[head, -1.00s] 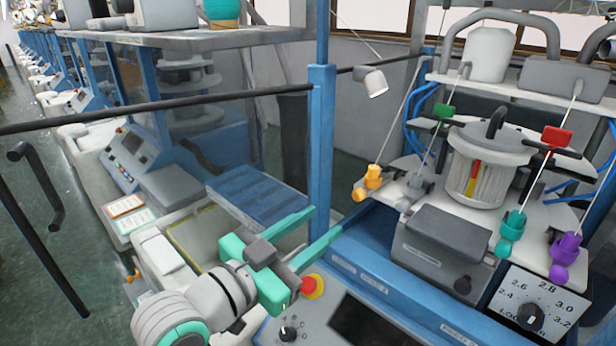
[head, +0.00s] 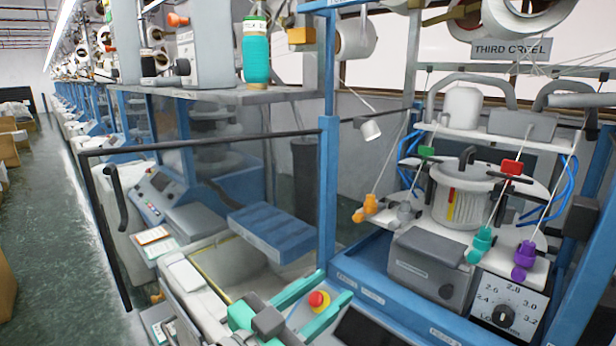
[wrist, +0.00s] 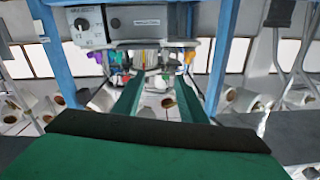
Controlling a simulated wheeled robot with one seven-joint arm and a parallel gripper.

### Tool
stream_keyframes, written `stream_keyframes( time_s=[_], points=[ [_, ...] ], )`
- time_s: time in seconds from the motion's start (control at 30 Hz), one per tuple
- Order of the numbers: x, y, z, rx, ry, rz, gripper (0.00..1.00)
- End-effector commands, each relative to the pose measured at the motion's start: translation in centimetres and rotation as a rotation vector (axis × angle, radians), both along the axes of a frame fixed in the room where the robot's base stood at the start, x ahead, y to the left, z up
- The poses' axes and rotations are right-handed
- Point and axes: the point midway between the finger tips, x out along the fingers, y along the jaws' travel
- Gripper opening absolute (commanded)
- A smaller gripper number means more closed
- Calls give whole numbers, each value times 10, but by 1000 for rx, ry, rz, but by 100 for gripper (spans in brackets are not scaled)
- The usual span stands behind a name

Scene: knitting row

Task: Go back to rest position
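My gripper (head: 335,285) has two green fingers and shows at the bottom middle of the head view, over the machine's front. The fingers stand apart with nothing between them, so it is open. In the wrist view my gripper (wrist: 160,78) also shows as two parallel green fingers with a clear gap. A red stop button (head: 318,300) on a yellow ring appears between the fingers in the head view; I cannot tell how far below them it is. The rest of my arm is mostly out of the head view.
A blue post (head: 328,190) and a black rail (head: 215,143) stand beyond the gripper. At right is the knitting head (head: 462,197) with coloured yarn guides and a numbered dial (head: 506,313). A blue tray (head: 270,230) lies left of the post. An aisle (head: 50,240) is open at far left.

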Motion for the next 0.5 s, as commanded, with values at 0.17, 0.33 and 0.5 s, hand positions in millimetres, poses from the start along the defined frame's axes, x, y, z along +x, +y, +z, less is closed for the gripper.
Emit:
stream_keyframes(
  time_s=[0.17,0.33,0.5],
  points=[
    [7,0,-15,-57,26,28,38],
    [14,2,-33,-121,55,67,38],
    [21,4,-61,-201,93,124,38]
  ],
)
